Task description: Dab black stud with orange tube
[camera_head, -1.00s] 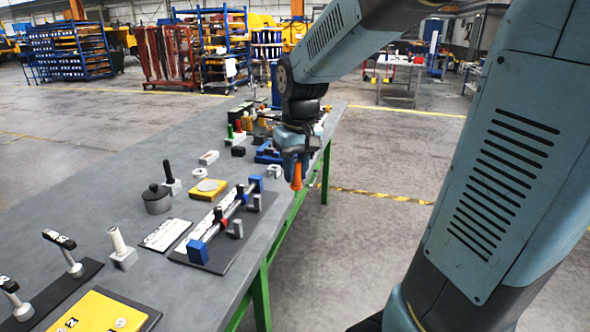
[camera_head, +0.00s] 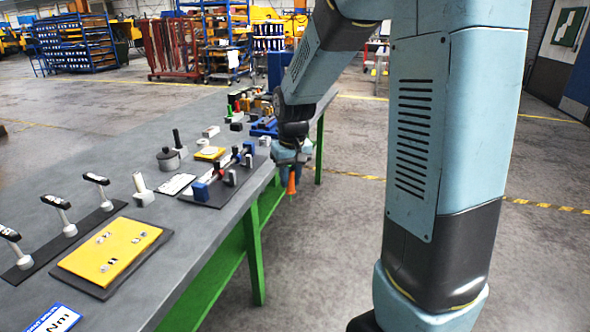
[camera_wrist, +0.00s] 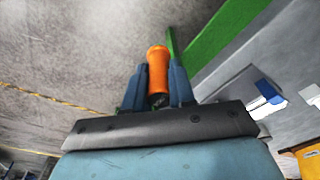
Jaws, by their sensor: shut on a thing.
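The orange tube (camera_head: 291,186) is in my gripper (camera_head: 291,166), pointing down, just off the table's right edge with floor below it. In the wrist view the tube (camera_wrist: 157,68) stands between the two blue-grey fingers of my gripper (camera_wrist: 158,80), which are shut on it. A bar fixture (camera_head: 201,192) with blue end blocks lies on a dark plate on the table, left of my gripper. A small black stud (camera_head: 235,151) and a red one (camera_head: 217,167) show on its bar. The tube is apart from the fixture. The stud's details are too small to tell.
The grey table (camera_head: 160,215) has green legs. Near its front lie a yellow plate (camera_head: 110,262) and several black-topped grey pieces (camera_head: 62,215). A dark pot (camera_head: 168,160) and a black-handled piece (camera_head: 177,140) stand farther back. Open floor (camera_head: 325,260) lies to the right.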

